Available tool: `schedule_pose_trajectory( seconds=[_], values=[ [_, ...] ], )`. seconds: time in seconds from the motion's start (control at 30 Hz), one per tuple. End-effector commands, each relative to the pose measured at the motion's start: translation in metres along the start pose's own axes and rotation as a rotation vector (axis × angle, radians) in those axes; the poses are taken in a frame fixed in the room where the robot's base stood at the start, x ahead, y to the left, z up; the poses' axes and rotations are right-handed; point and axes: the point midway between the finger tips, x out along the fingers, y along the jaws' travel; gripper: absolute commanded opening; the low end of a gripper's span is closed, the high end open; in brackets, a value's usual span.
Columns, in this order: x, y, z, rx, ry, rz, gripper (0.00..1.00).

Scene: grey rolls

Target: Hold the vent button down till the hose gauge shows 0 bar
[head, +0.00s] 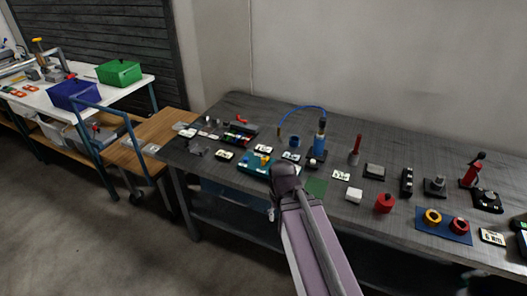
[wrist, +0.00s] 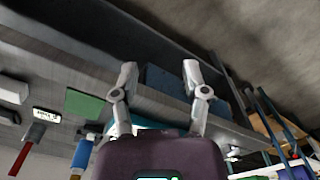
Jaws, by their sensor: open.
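A blue hose (head: 303,107) arches over the back of the dark workbench to an upright blue cylinder (head: 320,138) with a dark base. The cylinder shows in part at the lower left of the wrist view (wrist: 81,154). I cannot make out which part is the vent button, and no gauge reading is legible. My gripper (wrist: 160,74) is open and empty, with its two fingers spread apart near the bench's front edge. In the head view my arm reaches up to the bench front and I cannot make out the fingers there.
A teal tray (head: 252,164) lies left of my arm and a green mat (head: 317,187) right of it. A red cylinder (head: 384,204), a white block (head: 354,195) and a blue board (head: 443,227) with rings stand further right. The bench front edge lies close to my gripper.

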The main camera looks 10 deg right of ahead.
Motion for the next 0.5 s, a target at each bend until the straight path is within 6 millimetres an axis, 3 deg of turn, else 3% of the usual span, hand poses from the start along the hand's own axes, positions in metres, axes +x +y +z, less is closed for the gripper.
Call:
schedule_pose_trajectory(
  seconds=[0.23, 0.43, 0.5],
  values=[
    [0.0, 0.0, 0.0, 0.0, 0.0, 0.0, 0.58],
    [0.0, 0.0, 0.0, 0.0, 0.0, 0.0, 0.0],
    [0.0, 0.0, 0.0, 0.0, 0.0, 0.0, 0.0]
  ],
)
